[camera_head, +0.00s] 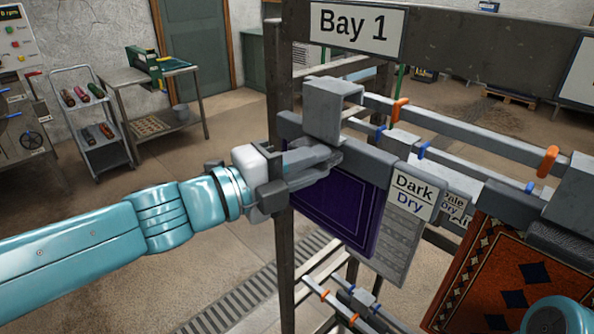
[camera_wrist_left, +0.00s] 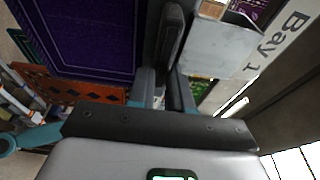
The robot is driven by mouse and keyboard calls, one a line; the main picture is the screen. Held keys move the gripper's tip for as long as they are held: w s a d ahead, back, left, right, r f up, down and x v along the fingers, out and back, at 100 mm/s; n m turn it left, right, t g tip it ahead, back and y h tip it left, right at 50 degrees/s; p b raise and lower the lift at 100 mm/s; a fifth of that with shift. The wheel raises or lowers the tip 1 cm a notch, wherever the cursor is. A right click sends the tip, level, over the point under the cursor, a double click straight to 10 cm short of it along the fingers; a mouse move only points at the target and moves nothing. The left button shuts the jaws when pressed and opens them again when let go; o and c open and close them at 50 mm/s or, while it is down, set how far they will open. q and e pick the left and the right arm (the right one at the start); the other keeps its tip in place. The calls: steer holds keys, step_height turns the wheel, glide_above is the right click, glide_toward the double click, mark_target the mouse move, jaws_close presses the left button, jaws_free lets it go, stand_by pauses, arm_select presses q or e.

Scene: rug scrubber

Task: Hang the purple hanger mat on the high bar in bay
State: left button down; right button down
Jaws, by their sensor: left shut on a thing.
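The purple hanger mat (camera_head: 335,212) hangs from a grey hanger bar at the left end of the rack. My left gripper (camera_head: 330,155) is shut on that hanger, just under a grey box-shaped bracket (camera_head: 333,108). The left wrist view shows the purple mat (camera_wrist_left: 80,35) at upper left and the gripper's fingers (camera_wrist_left: 162,92) around the dark hanger. The high bar (camera_head: 460,130) with orange markers runs right from the bracket, beside a bar with blue markers. I cannot tell whether the hanger rests on a bar. My right gripper does not show; a teal part of my right arm is at lower right.
The Bay 1 sign (camera_head: 355,25) is above the rack, and a dark post (camera_head: 283,230) stands left of the mat. A "Dark Dry" label (camera_head: 412,190) is right of it. A patterned red rug (camera_head: 510,270) hangs further right. Lower bars (camera_head: 335,300) run below.

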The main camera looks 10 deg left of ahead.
mark_target(338, 149)
arm_select(q)
steer(key=shift+w+a+x, duration=0.15)
steer(key=shift+w+x, duration=0.05)
steer(key=shift+x, duration=0.8)
steer(key=shift+w+a+x, duration=0.15)
steer(key=shift+x, duration=0.8)
steer(key=shift+w+a+x, duration=0.15)
steer(key=shift+w+x, duration=0.05)
steer(key=shift+x, duration=0.8)
steer(key=shift+w+a+p+x, duration=0.1)
steer(key=shift+p+x, duration=0.05)
steer(key=shift+x, duration=0.55)
steer(key=shift+w+a+p+x, duration=0.1)
steer(key=shift+w+p+x, duration=0.1)
steer(key=shift+x, duration=0.5)
steer(key=shift+w+a+p+x, duration=0.1)
steer(key=shift+p+x, duration=0.05)
steer(key=shift+x, duration=0.55)
step_height(338, 149, down, 3)
steer(key=b, duration=0.3)
